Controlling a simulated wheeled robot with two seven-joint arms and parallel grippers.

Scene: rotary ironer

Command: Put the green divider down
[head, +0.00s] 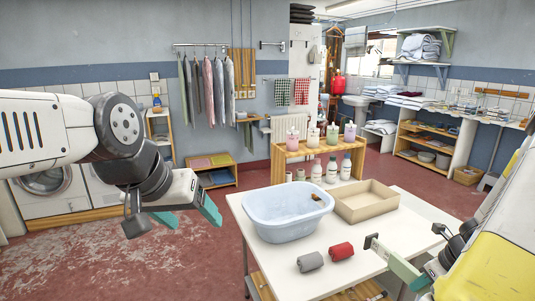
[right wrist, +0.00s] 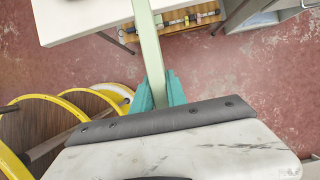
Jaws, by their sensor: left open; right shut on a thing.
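The green divider (head: 398,264) is a long, narrow pale green bar. A small dark piece shows at its far end in the head view. My right gripper (head: 421,281) is shut on its near end and holds it over the front right part of the white table (head: 305,285). In the right wrist view the divider (right wrist: 149,45) runs up from between the teal fingers (right wrist: 160,92) and across the table edge. I cannot tell whether it touches the tabletop. My left gripper (head: 189,216) is open and empty, left of the table.
On the table are a pale blue basin (head: 285,222) with a small brown item on its rim, an open tan box (head: 367,203), a grey roll (head: 310,262) and a red roll (head: 342,251). A wooden shelf with bottles (head: 318,155) stands behind. Yellow-rimmed round things (right wrist: 60,110) lie near my right wrist.

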